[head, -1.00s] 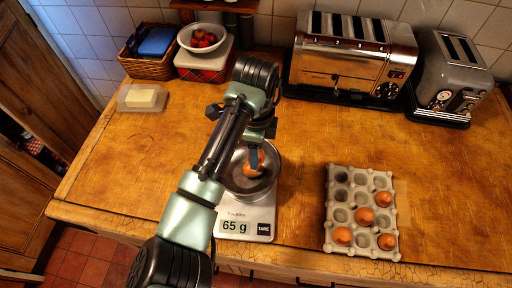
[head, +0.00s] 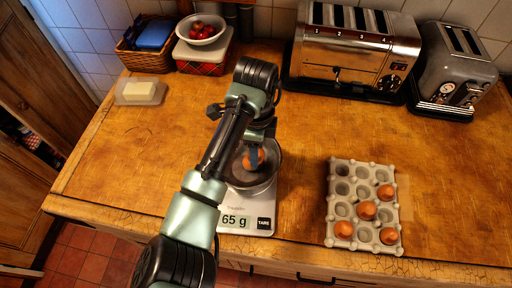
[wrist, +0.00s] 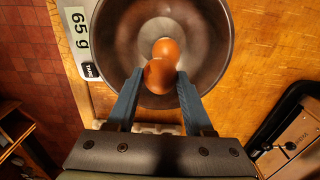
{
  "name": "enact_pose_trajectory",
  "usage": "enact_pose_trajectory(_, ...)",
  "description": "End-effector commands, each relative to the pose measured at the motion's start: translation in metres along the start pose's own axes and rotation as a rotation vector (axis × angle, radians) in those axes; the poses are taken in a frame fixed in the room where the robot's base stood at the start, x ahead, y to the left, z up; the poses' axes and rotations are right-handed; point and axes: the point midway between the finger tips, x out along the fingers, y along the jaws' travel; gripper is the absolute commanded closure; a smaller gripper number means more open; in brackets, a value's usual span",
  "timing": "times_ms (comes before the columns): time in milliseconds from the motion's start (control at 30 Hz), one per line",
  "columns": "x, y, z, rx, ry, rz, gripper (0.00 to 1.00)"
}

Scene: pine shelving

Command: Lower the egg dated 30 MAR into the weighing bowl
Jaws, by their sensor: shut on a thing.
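My gripper (wrist: 160,82) is shut on a brown egg (wrist: 158,77), with a blue-grey finger on either side, over the metal weighing bowl (wrist: 212,75). A second brown egg (wrist: 167,47) shows just beyond it, inside the bowl. Any date on either egg is not readable. In the head view my gripper (head: 254,152) is at the bowl (head: 268,180), with a brown egg (head: 253,160) showing there. Whether the held egg touches the other egg or the bowl I cannot tell. The bowl stands on a scale (head: 247,222) reading 65 g.
A grey egg tray (head: 341,188) with several brown eggs and empty cups lies right of the scale. Two toasters (head: 345,55) (head: 458,70) stand at the back right. A butter dish (head: 140,91), basket (head: 145,55) and fruit bowl (head: 203,40) are at the back left.

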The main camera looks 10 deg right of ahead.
Motion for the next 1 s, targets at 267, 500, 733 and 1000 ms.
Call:
enact_pose_trajectory(267, 0.003, 0.0, 0.0, 0.0, 0.0, 0.0, 0.67)
enact_pose_trajectory(500, 0.006, 0.0, 0.0, 0.0, 0.0, 0.0, 0.67)
enact_pose_trajectory(733, 0.01, 0.0, 0.0, 0.0, 0.0, -0.001, 0.67)
enact_pose_trajectory(1000, 0.011, 0.0, 0.0, 0.0, 0.0, -0.001, 0.67)
